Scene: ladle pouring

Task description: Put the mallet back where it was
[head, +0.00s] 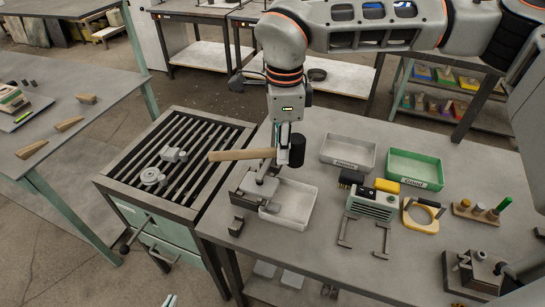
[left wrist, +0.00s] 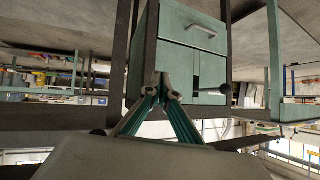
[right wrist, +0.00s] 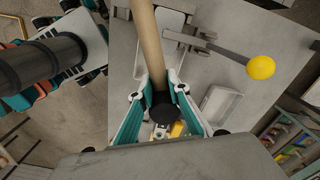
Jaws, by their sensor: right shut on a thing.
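The mallet has a pale wooden handle (head: 238,154) and a black cylindrical head (head: 297,150). My right gripper (head: 279,148) is shut on the handle close to the head and holds the mallet in the air, handle pointing left. In the right wrist view the handle (right wrist: 148,45) runs up between the fingers (right wrist: 155,88), with the black head (right wrist: 163,108) near the palm. A grey tray (head: 293,211) and a metal fixture (head: 262,186) are below it on the bench. My left gripper (left wrist: 160,82) has its fingertips together, empty, low before a drawer cabinet.
The slatted cart (head: 190,140) stands left of the bench, with small metal parts on it. Right of the mallet are a grey tray (head: 348,152), a green tray (head: 415,168), a green device (head: 372,207) and a yellow ring part (head: 422,215). A yellow ball knob (right wrist: 261,67) shows on a lever.

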